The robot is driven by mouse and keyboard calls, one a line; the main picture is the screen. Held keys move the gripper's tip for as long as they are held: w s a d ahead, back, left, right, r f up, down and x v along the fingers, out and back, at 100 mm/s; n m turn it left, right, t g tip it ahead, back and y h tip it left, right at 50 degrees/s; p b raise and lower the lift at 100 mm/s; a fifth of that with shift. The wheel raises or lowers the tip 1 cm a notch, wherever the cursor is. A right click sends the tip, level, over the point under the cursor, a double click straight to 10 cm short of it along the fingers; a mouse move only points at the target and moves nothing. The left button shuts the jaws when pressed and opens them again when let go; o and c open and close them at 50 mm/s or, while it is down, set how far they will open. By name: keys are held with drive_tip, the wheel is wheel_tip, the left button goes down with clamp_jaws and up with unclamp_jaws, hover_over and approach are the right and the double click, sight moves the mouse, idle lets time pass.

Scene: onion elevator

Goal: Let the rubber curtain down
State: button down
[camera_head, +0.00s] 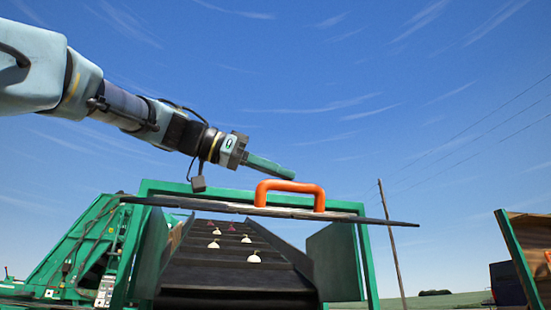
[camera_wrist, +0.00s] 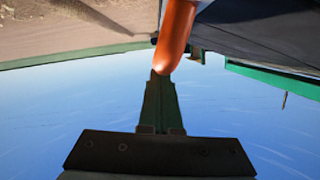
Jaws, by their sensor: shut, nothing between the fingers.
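The rubber curtain (camera_head: 225,207) is a dark sheet seen nearly edge-on, held up and spread across the top of the green frame (camera_head: 366,262). An orange handle (camera_head: 291,187) stands up from it, right of the middle. My gripper (camera_head: 290,174) reaches in from the left, with its green fingers shut and empty, just above the handle's top bar. In the wrist view the closed fingertips (camera_wrist: 161,76) overlap the end of the orange handle (camera_wrist: 177,33). I cannot tell whether they touch it.
Below the curtain, a dark conveyor belt (camera_head: 225,270) slopes up and away between side walls, with several pale and reddish onions on it. Green machinery (camera_head: 85,255) stands at the left. A wooden-sided box (camera_head: 528,240) is at the far right. Open sky surrounds my arm.

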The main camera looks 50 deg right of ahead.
sight(278, 214)
drive_tip(key=f+b, duration=0.2)
drive_tip(key=b, duration=0.1)
drive_tip(key=w+f+m+b, duration=0.1)
drive_tip(key=f+b, duration=0.2)
drive_tip(key=d+f+m+b, duration=0.1)
drive_tip(key=f+b, duration=0.1)
drive_tip(key=f, duration=0.1)
drive_tip(key=shift+w+t+h+b, duration=0.2)
drive_tip(key=shift+t+h+b, duration=0.1)
drive_tip(key=shift+t+b, duration=0.1)
drive_tip(key=w+d+f+m+t+h+b, duration=0.1)
drive_tip(key=w+d+f+m+h+b, duration=0.1)
drive_tip(key=w+d+f+m+b, duration=0.6)
drive_tip(key=shift+w+d+f+h+b, duration=0.3)
drive_tip(key=shift+w+d+f+b, duration=1.4)
drive_tip(key=shift+w+f+b, duration=1.8)
drive_tip(key=shift+w+f+p, duration=0.55)
drive_tip(key=shift+w+f, duration=0.1)
drive_tip(key=shift+s, duration=0.1)
